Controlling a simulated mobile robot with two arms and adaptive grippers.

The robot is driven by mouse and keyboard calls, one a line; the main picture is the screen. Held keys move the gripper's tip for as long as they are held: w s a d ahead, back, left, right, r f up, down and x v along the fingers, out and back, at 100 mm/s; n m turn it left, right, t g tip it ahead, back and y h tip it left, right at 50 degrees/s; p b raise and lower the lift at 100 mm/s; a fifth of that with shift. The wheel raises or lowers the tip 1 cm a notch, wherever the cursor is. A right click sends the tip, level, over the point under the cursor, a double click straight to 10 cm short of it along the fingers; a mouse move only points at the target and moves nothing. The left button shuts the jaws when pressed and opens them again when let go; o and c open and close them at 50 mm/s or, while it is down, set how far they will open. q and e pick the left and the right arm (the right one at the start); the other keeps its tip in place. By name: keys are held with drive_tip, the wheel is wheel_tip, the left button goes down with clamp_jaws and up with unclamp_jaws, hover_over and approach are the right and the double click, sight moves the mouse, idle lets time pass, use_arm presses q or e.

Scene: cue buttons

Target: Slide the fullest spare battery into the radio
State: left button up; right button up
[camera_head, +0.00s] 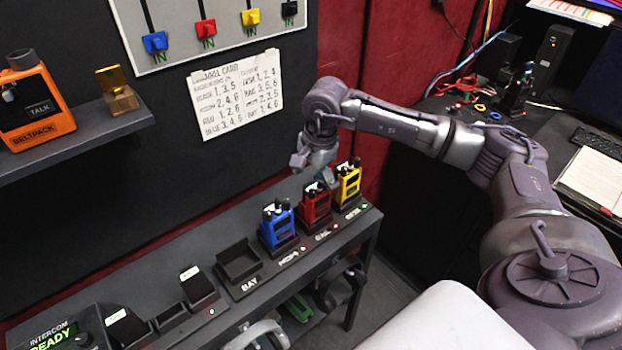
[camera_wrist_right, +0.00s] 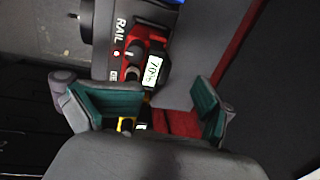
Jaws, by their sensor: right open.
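Three units stand in a row on the bench: blue (camera_head: 277,226), red (camera_head: 314,204) and yellow (camera_head: 347,184). In the right wrist view the red unit (camera_wrist_right: 157,50) has a small display that seems to read about 70%; the yellow one is mostly hidden behind my wrist. Two dark pieces with pale labels, one upright in a slot (camera_head: 197,285) and one farther left (camera_head: 122,326), are on the bench; their label text is unreadable. My right gripper (camera_head: 313,169) is open and empty above the red and yellow units; its green-padded fingers also show in the wrist view (camera_wrist_right: 156,108).
An empty holder marked BAY (camera_head: 239,263) sits left of the blue unit. An orange beltpack (camera_head: 36,105) and an amber block (camera_head: 121,100) stand on the wall shelf (camera_head: 75,152). A written card (camera_head: 236,95) hangs behind. The intercom (camera_head: 55,338) is at the bench's left end.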

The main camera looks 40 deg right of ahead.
wheel_tip(320, 180, up, 12)
drive_tip(key=s, duration=0.1)
drive_tip(key=shift+s+d+f, duration=0.2)
drive_tip(key=shift+s+d, duration=0.05)
drive_tip(key=shift+d, duration=0.05)
